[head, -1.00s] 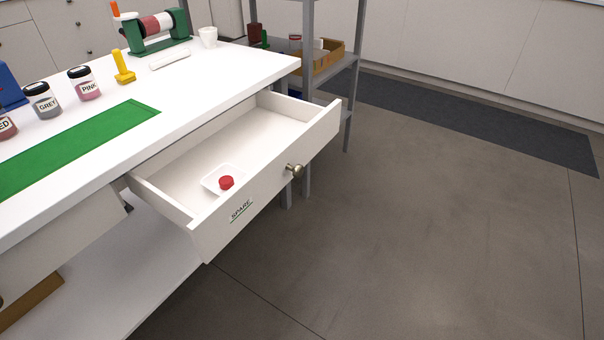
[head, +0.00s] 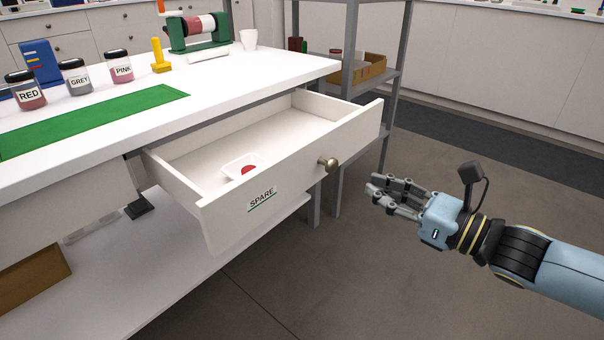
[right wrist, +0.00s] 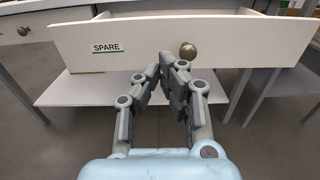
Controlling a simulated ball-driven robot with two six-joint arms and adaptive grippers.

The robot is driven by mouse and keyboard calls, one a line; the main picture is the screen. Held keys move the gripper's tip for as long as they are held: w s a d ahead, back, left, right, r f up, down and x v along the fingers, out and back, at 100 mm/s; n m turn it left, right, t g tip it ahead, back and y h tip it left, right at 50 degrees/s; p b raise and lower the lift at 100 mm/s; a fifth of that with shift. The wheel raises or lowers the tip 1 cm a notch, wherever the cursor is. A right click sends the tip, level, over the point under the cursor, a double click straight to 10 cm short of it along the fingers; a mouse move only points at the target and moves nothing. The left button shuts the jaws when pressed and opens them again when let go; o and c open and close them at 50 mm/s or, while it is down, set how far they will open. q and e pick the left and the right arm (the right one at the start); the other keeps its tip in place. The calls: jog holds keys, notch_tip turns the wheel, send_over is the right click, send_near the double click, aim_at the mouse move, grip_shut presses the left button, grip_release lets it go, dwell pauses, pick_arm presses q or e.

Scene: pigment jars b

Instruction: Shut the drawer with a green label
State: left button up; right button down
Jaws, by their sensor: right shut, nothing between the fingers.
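The white drawer (head: 295,172) hangs open under the table. Its front carries a "SPARE" label (head: 262,199) with a green line, and a round metal knob (head: 328,164). Inside it are a small white tray (head: 232,172) and a red item (head: 249,169). My right gripper (head: 372,190) is shut and empty, to the right of the knob and apart from the drawer front. In the right wrist view the drawer front (right wrist: 150,42) spans the top, with the knob (right wrist: 187,50) just beyond the fingers (right wrist: 168,62). My left gripper is not in view.
On the white table (head: 235,75) stand several jars, a green mat (head: 90,120), a yellow stand (head: 160,57) and a white cup (head: 249,39). A grey shelf rack (head: 379,84) stands behind the drawer. The floor in front is clear.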

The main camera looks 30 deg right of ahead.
aim_at(304, 157)
jog(key=x, duration=1.3)
jog(key=shift+d+f+b, duration=0.1)
jog(key=shift+d+b, duration=0.05)
jog(key=shift+b, duration=0.15)
jog(key=shift+w+a, duration=0.2)
jog(key=shift+w, duration=0.2)
